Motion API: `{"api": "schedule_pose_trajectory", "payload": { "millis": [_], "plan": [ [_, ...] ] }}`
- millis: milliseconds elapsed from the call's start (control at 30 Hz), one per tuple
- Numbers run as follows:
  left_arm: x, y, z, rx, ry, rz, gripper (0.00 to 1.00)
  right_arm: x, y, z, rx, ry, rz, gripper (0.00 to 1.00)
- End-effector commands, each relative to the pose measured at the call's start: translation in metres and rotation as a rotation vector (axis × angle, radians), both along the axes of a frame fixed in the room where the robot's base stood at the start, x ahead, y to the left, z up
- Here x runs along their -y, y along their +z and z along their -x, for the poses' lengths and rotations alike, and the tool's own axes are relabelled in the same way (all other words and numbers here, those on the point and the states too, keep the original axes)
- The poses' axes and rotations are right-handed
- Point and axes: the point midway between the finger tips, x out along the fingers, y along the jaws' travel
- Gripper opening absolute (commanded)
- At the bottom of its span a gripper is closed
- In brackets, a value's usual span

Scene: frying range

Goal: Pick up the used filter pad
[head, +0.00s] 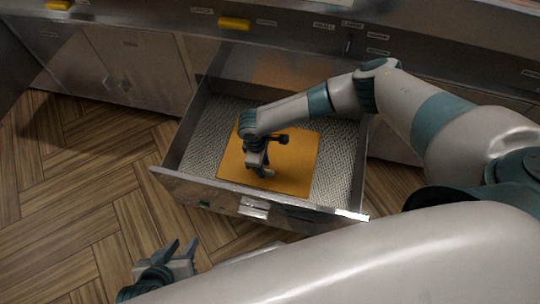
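The used filter pad (298,165) is a flat orange-brown sheet lying in an open metal drawer (190,188). My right gripper (264,172) points down over the pad's middle-left part and covers some of it. Its fingertips are at or just above the pad; I cannot tell whether they touch it or how far apart they are. My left gripper (180,248) is at the bottom left, outside the drawer, with its fingers apart and nothing between them.
The drawer has a textured light floor and a front handle (254,207). The wooden floor (70,190) at left is clear. My large arm links fill the right and lower right.

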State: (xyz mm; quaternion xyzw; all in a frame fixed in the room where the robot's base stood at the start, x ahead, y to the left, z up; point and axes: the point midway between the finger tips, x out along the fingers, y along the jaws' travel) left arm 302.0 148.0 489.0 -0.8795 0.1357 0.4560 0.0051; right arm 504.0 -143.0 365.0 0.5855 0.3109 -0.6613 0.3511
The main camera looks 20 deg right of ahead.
Motion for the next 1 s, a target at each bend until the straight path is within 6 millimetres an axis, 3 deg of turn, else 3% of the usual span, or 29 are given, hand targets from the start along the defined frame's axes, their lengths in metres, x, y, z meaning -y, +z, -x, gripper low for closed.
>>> {"api": "schedule_pose_trajectory", "payload": {
  "millis": [133, 600, 767, 1000],
  "plan": [
    [0.0033, 0.0007, 0.0018, 0.014, -0.001, 0.011, 0.33, 0.0011, -0.0107, 0.0010, -0.001, 0.000, 0.001, 0.33],
    [0.0015, 0.0043, -0.0020, 0.023, 0.000, 0.009, 0.33, 0.0012, -0.0109, 0.0012, 0.000, 0.000, 0.000, 0.33],
    [0.0011, 0.0030, -0.0027, 0.022, 0.000, 0.007, 0.33, 0.0012, -0.0108, 0.0012, 0.000, 0.000, 0.000, 0.00],
    [0.0007, 0.0012, -0.0025, 0.018, 0.001, 0.006, 0.33, 0.0012, -0.0107, 0.0011, 0.000, 0.000, 0.000, 0.00]
  ]
}}
